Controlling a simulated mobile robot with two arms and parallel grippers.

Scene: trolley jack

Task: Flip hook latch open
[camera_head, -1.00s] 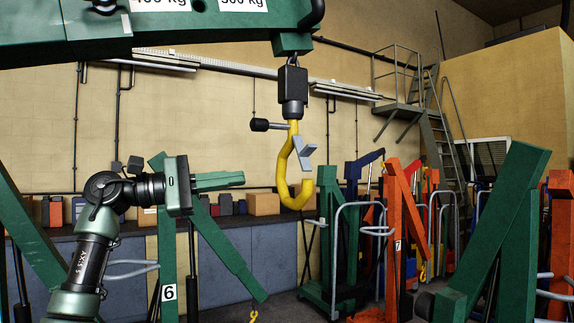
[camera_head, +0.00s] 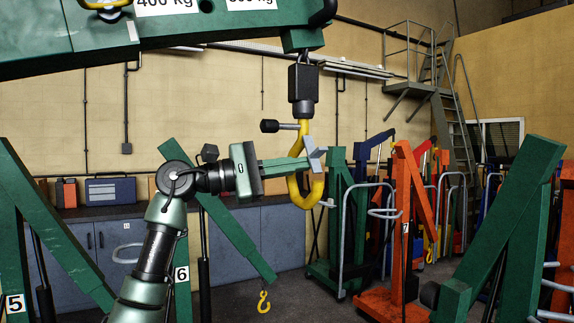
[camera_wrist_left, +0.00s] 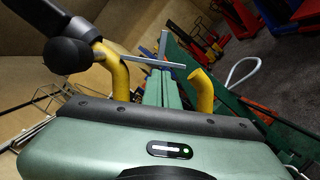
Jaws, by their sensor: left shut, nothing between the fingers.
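The yellow hook (camera_head: 318,190) hangs from a black swivel block under the green crane boom. Its grey hook latch (camera_head: 313,153) sits at the hook's mouth and sticks out at an angle. My left gripper (camera_head: 304,162) is shut and empty, its green fingers pointing right, with the tips at the latch and the hook's opening. In the left wrist view the fingers (camera_wrist_left: 163,78) lie between the two yellow parts of the hook (camera_wrist_left: 119,76), and the grey latch (camera_wrist_left: 155,63) crosses just at their tips. I cannot tell whether they touch. My right gripper is not in view.
The green boom (camera_head: 160,40) spans the upper left. A black-tipped side handle (camera_head: 270,126) sticks out from the hook's neck. Green and orange cranes (camera_head: 405,225) stand behind to the right, and a grey cabinet (camera_head: 235,240) lines the wall.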

